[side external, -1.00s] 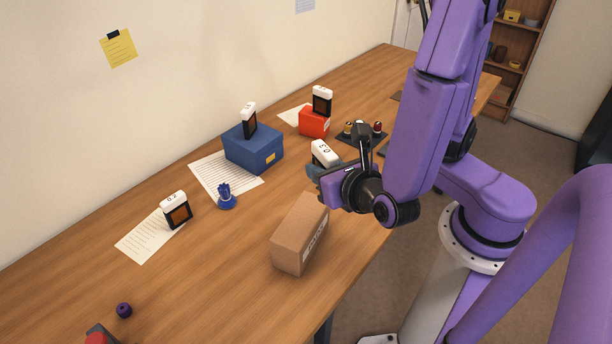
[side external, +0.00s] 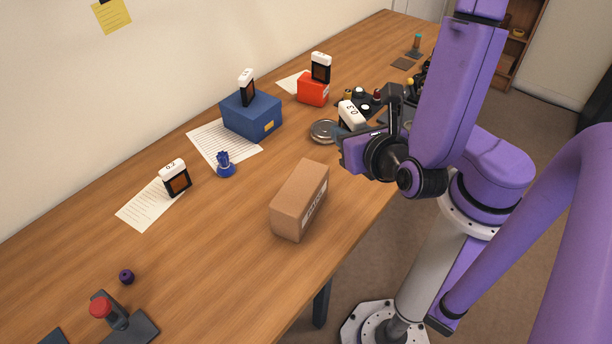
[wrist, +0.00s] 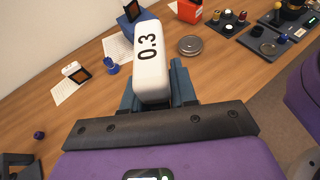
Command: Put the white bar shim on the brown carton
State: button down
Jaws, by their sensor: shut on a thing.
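A white bar shim (side external: 351,115) marked 0.3 is held in my gripper (side external: 347,132), off the table. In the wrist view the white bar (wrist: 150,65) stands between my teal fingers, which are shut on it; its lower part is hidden. The brown carton (side external: 298,200) lies on the table near the front edge, its top bare, with a white label on its right side. My gripper is above and to the right of the carton in the side view, apart from it. The carton does not show in the wrist view.
White-topped black frames stand on the blue box (side external: 250,117), the red box (side external: 313,90) and a paper (side external: 152,203) at left. A blue knob piece (side external: 225,165), a silver round dish (side external: 323,131) and a red-topped joystick (side external: 110,312) also stand around.

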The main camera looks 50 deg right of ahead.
aim_at(300, 185)
jog(key=shift+w+a+f+m+g+h, duration=1.65)
jog(key=shift+w+f+m+g+h, duration=1.1)
jog(key=shift+w+m, duration=1.25)
jog(key=shift+g, duration=0.45)
jog(key=shift+w+f, duration=0.15)
jog(key=shift+f, duration=1.5)
jog(key=shift+w+f, duration=0.1)
jog(key=shift+f, duration=1.55)
jog(key=shift+f, duration=0.15)
jog(key=c, duration=0.9)
grip_release()
